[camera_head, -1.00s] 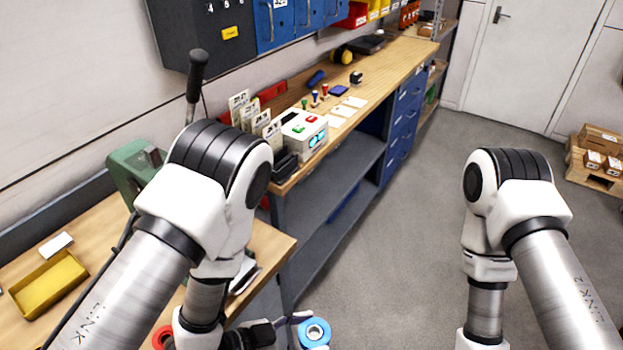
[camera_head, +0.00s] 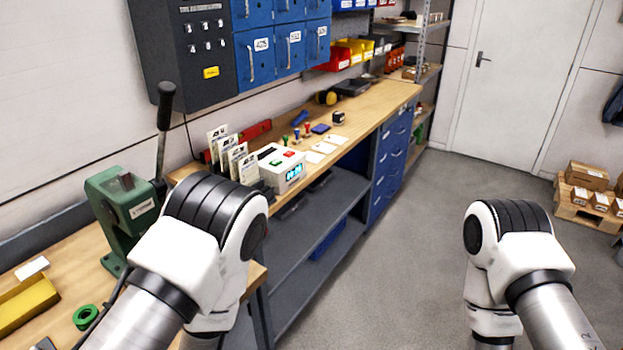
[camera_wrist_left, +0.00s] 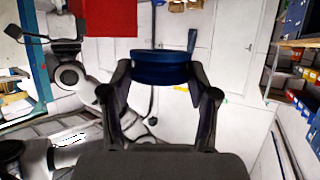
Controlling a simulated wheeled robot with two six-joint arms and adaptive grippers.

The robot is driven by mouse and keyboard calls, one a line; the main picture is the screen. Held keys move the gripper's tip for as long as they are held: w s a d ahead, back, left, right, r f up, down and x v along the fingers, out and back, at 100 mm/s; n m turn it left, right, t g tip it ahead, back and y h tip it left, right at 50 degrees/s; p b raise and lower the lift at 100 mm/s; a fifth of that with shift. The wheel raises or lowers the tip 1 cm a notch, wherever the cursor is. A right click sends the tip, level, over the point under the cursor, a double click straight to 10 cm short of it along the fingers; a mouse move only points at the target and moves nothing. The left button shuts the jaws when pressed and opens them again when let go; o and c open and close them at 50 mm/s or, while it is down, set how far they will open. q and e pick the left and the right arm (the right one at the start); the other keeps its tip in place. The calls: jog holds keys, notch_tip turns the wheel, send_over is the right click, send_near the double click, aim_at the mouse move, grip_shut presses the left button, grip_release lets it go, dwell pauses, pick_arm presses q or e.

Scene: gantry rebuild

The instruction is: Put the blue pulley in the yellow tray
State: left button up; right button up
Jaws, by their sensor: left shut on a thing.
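The blue pulley (camera_wrist_left: 160,67) is held between the fingertips of my left gripper (camera_wrist_left: 160,80) in the left wrist view, clear of any surface. The gripper is shut on it. In the head view the left gripper and the pulley are below the frame; only my upper arm links show. The yellow tray (camera_head: 26,304) lies on the wooden bench at the lower left of the head view, cut by the frame edge. The visible part of it looks empty. My right gripper is outside the views.
A green ring (camera_head: 87,316) lies on the bench beside the tray, near my left arm. A white block (camera_head: 32,268) lies behind the tray. A green press with a black lever (camera_head: 122,210) stands behind my left arm. Open floor (camera_head: 380,270) lies between my arms.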

pick_arm(q)
jog(key=w+a+f+n+t+y+b, duration=0.3)
jog(key=w+a+n+y, duration=0.3)
jog(key=a, duration=0.3)
jog(key=w+a+f+n+t+y+b, duration=0.3)
jog(key=w+a+f+n+t+y, duration=0.1)
jog(key=a, duration=0.5)
jog(key=w+n+t+y, duration=0.1)
jog(key=w+n+y, duration=0.1)
jog(key=w+n, duration=0.1)
jog(key=shift+w+a, duration=0.25)
jog(key=shift+w, duration=0.1)
jog(key=shift+f, duration=0.15)
